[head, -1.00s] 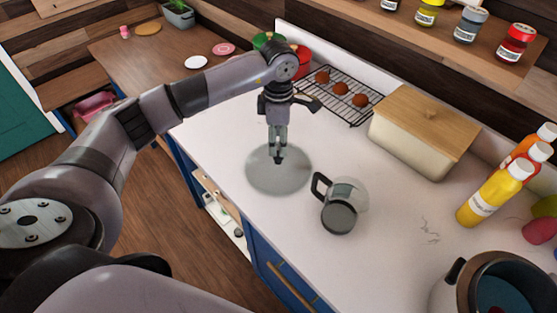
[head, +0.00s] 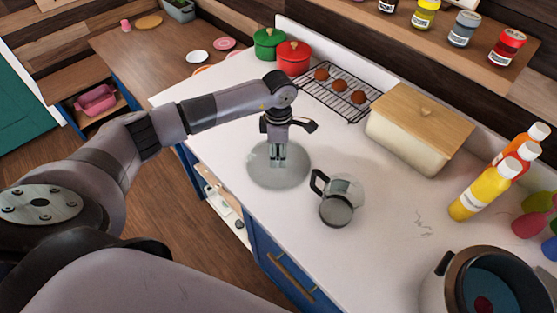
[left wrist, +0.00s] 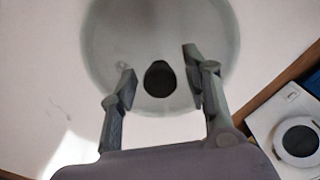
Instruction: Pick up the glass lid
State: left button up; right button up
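The glass lid (head: 262,175) lies flat on the white counter, a pale see-through disc left of the glass coffee pot. It also fills the upper middle of the left wrist view (left wrist: 110,35), with its dark knob (left wrist: 159,79) between my fingers. My left gripper (head: 278,162) points straight down over the lid. In the left wrist view the gripper (left wrist: 160,85) is open, one finger on each side of the knob, with gaps on both sides. In the head view the fingers hide the knob. My right gripper is not in view.
The coffee pot (head: 338,203) with a black handle stands close right of the lid. A cooling rack (head: 335,92) with brown items, red (head: 294,58) and green pots, and a bread box (head: 405,145) line the back. Bottles (head: 480,193) and a cooker (head: 440,285) stand at right.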

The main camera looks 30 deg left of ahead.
pick_arm(q)
jog(key=c, duration=0.9)
